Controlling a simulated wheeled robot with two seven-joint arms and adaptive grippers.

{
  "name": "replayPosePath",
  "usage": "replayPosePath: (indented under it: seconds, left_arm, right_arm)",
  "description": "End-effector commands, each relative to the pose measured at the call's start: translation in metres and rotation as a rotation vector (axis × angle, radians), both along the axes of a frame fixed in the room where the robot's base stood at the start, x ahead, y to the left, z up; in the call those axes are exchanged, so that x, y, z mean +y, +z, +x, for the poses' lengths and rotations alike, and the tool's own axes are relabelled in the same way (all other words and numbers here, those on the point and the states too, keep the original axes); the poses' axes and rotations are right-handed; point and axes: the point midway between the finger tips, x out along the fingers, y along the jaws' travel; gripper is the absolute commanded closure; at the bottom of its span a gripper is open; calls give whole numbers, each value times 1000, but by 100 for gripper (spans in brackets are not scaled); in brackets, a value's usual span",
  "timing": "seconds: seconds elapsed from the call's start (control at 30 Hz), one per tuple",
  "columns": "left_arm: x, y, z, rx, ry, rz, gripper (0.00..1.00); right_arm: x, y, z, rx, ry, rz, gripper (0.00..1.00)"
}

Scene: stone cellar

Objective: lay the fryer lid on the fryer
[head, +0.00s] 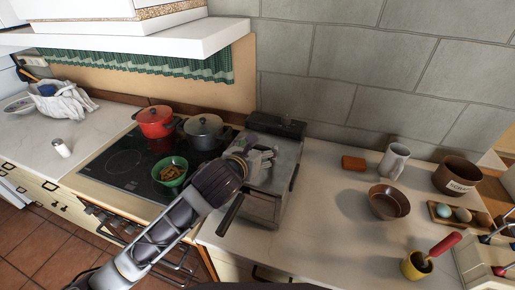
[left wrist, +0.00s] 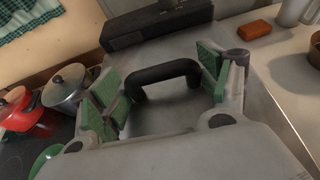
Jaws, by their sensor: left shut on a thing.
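The grey metal fryer (head: 263,208) stands on the counter right of the hob, with a black box (head: 276,125) at its back and a dark handle at its front. My left gripper (head: 260,160) is over its top, shut on the black handle (left wrist: 165,73) of the fryer lid (left wrist: 160,115). The flat grey lid lies over the fryer's top in the left wrist view; my gripper hides part of it. I cannot tell whether it touches the fryer's rim. My right gripper is not in view.
Left of the fryer, the hob holds a red pot (head: 155,122), a grey pot (head: 204,131) and a green bowl (head: 170,172). To the right are an orange block (head: 353,163), a grey mug (head: 394,161) and a brown bowl (head: 389,202). The counter's front middle is clear.

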Motion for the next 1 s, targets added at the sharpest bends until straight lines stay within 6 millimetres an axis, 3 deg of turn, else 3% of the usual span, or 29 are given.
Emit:
replayPosePath:
  seconds: [0.4, 0.43, 0.6, 1.0]
  left_arm:
    - [0, -2, 0, -2, 0, -1, 73]
    - [0, -2, 0, -2, 0, -1, 22]
    - [0, -2, 0, -1, 0, 0, 0]
    - [0, -3, 0, 2, 0, 1, 0]
  right_arm:
    - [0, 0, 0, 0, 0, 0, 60]
    - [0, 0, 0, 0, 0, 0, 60]
    - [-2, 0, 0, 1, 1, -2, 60]
    - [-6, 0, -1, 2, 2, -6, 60]
